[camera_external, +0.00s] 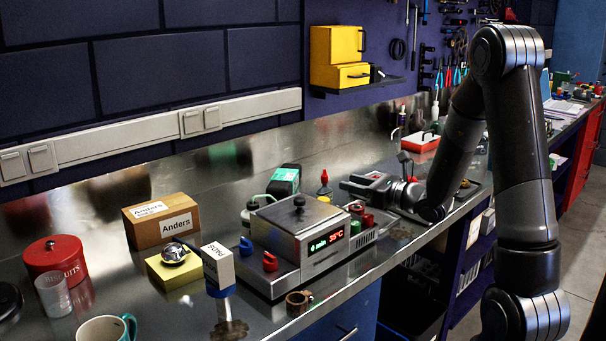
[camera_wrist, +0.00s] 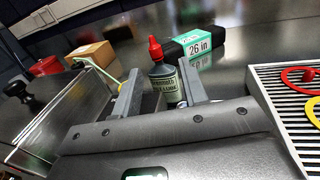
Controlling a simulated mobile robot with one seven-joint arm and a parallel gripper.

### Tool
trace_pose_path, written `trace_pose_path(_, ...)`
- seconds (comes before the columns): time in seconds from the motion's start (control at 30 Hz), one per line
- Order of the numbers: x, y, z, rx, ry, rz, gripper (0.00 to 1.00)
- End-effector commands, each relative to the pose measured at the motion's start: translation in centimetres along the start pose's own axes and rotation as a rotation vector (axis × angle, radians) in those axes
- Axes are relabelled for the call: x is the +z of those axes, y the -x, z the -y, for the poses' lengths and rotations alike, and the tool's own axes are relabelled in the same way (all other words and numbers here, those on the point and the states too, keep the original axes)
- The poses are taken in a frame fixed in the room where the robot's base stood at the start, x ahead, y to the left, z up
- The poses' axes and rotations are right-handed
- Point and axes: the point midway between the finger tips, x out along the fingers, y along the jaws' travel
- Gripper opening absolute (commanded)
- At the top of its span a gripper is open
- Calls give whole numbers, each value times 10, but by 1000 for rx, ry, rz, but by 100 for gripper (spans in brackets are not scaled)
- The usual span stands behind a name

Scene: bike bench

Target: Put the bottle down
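The bottle (camera_external: 325,191) is small and dark with a red pointed cap. It stands upright behind the silver heated device, which hides its base in the outside view. In the wrist view the bottle (camera_wrist: 164,84) shows its pale printed label straight ahead, in the gap at my fingertips. My gripper (camera_external: 345,185) lies low and level just right of the bottle. Its two fingers (camera_wrist: 160,80) are spread apart, one to each side of the bottle in the wrist picture; I see no clear contact. The bottle's bottom is hidden, so its contact with the bench is unclear.
The silver device (camera_external: 300,240) with a red display stands in front of the bottle. A black box with a green "26 in" label (camera_wrist: 198,44) lies behind it. A cardboard box (camera_external: 161,220) and a red tin (camera_external: 56,260) stand left. The steel bench (camera_external: 110,200) has bare patches.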

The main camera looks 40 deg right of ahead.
Motion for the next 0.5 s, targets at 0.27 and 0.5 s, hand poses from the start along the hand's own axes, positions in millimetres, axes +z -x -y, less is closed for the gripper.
trace_pose_path(0.27, 0, -32, -1, 2, 0, 1, 40)
trace_pose_path(0.5, -1, -63, -8, 4, 0, 0, 40)
